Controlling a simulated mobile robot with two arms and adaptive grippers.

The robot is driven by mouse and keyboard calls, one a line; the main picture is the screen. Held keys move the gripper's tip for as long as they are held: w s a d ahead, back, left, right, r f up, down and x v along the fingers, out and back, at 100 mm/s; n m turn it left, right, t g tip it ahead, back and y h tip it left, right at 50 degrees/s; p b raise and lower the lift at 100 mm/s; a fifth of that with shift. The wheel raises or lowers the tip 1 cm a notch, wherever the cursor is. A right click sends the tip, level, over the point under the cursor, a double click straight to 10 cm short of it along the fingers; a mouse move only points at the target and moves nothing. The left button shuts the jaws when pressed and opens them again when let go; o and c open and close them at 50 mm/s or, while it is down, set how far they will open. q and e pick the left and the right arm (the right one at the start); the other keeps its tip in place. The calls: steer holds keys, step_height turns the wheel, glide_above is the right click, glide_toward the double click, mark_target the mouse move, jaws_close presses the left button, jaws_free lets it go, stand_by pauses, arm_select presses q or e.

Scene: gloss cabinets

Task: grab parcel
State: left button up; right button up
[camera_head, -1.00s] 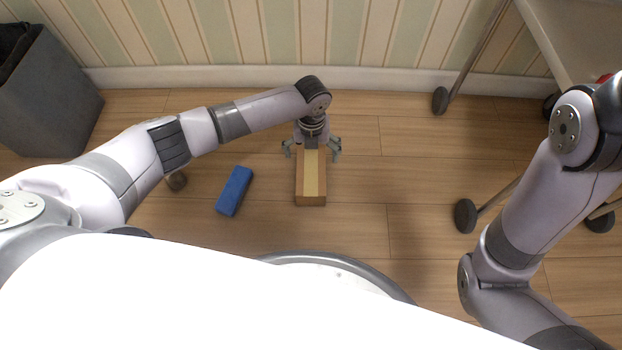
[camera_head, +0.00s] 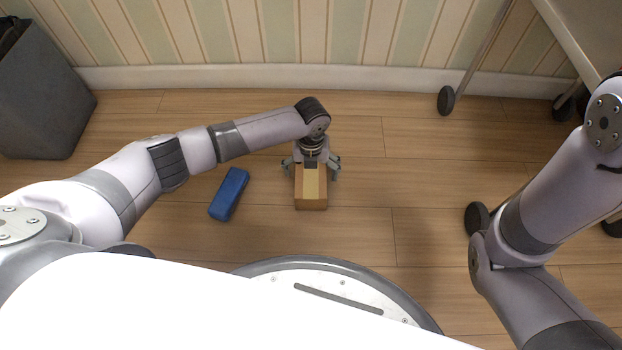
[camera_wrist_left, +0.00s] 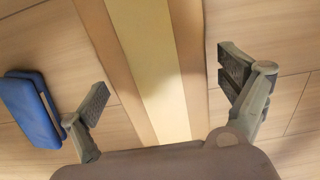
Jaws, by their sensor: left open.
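The parcel is a brown box (camera_head: 311,203) with a pale yellow strip along its top, lying on the wooden floor in the head view. My left gripper (camera_head: 311,168) is over the parcel's far end, with one finger on each side of it. In the left wrist view the parcel (camera_wrist_left: 152,60) runs between the two open fingers (camera_wrist_left: 165,98), with a visible gap on each side. The gripper's palm hides part of the parcel. My right gripper is out of view; only its arm shows at the right.
A blue block (camera_head: 229,194) lies on the floor left of the parcel and also shows in the left wrist view (camera_wrist_left: 32,108). A grey bin (camera_head: 40,95) stands at the far left. A wheeled cart (camera_head: 590,40) is at the right. Floor right of the parcel is clear.

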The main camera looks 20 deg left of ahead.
arm_select(q)
steer(key=shift+c, duration=0.6)
steer(key=shift+r, duration=0.1)
steer(key=c, duration=1.4)
steer(key=shift+c, duration=0.2)
